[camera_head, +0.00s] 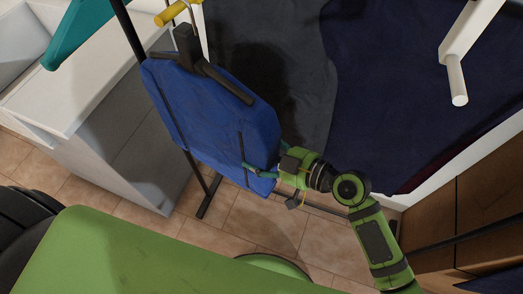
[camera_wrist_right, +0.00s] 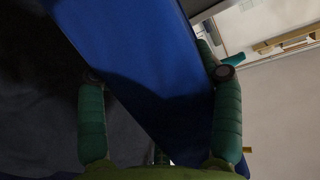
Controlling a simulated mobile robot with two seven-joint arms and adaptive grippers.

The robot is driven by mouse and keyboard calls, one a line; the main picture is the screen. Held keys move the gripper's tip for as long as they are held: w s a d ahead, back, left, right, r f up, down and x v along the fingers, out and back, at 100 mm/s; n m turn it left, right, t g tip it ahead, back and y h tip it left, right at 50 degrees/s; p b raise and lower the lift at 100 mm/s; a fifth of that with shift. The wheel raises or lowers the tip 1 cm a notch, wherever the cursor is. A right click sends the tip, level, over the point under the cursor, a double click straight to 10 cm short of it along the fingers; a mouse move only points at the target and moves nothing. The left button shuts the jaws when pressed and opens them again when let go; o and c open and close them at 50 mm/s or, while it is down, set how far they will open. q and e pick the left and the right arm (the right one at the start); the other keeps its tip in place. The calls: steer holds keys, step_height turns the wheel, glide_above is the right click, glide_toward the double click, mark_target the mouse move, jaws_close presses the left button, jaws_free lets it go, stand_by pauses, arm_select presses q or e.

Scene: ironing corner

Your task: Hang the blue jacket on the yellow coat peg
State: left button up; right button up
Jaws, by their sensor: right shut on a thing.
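The blue jacket (camera_head: 210,115) is a broad, flat blue panel with a dark hanger bar and block along its top edge. The yellow coat peg (camera_head: 168,14) is at the top, just above and left of the hanger block. A thin hook rises beside the peg; I cannot tell whether it rests on it. My right gripper (camera_head: 258,171) is shut on the jacket near its lower right edge. In the right wrist view the jacket (camera_wrist_right: 135,60) passes between the two green fingers of the gripper (camera_wrist_right: 155,85). My left gripper is not in view.
A white cabinet (camera_head: 75,90) stands left, with a teal object (camera_head: 85,30) above it. A white peg (camera_head: 457,80) juts out at upper right. Dark cloth (camera_head: 410,90) lies behind the jacket. Brown wooden fronts (camera_head: 450,215) are at lower right. Tiled floor (camera_head: 235,225) shows below.

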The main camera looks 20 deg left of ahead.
steer(key=shift+r, duration=0.15)
steer(key=o, duration=1.8)
steer(key=shift+c, duration=0.2)
